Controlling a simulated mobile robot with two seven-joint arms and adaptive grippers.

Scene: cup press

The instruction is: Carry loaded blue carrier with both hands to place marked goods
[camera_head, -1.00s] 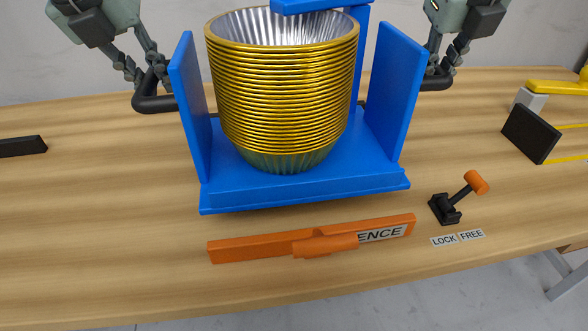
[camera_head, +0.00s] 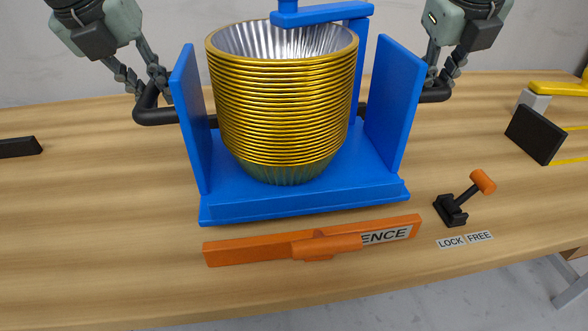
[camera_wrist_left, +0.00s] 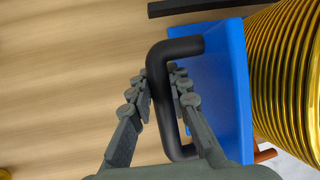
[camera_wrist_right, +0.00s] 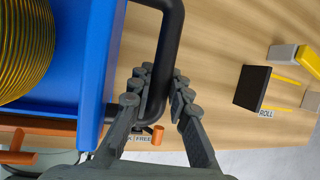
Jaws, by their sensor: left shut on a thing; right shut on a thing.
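The blue carrier (camera_head: 300,207) holds a tall stack of gold fluted cups (camera_head: 285,110) between its two side walls. A blue arm (camera_head: 325,14) reaches over the top of the stack. My left gripper (camera_head: 152,82) is shut on the black left handle (camera_head: 160,117); the wrist view shows its fingers on either side of the handle bar (camera_wrist_left: 160,85). My right gripper (camera_head: 440,75) is shut on the black right handle (camera_head: 432,95), also seen in the right wrist view (camera_wrist_right: 165,60). The handles' inner ends are partly hidden by the carrier walls.
An orange fence bar (camera_head: 250,250) lies in front of the carrier, its label partly covered. To the right are a small orange-knobbed lever (camera_head: 455,208), LOCK and FREE labels (camera_head: 464,239), and a black block (camera_head: 535,135). A black bar (camera_head: 18,147) lies far left.

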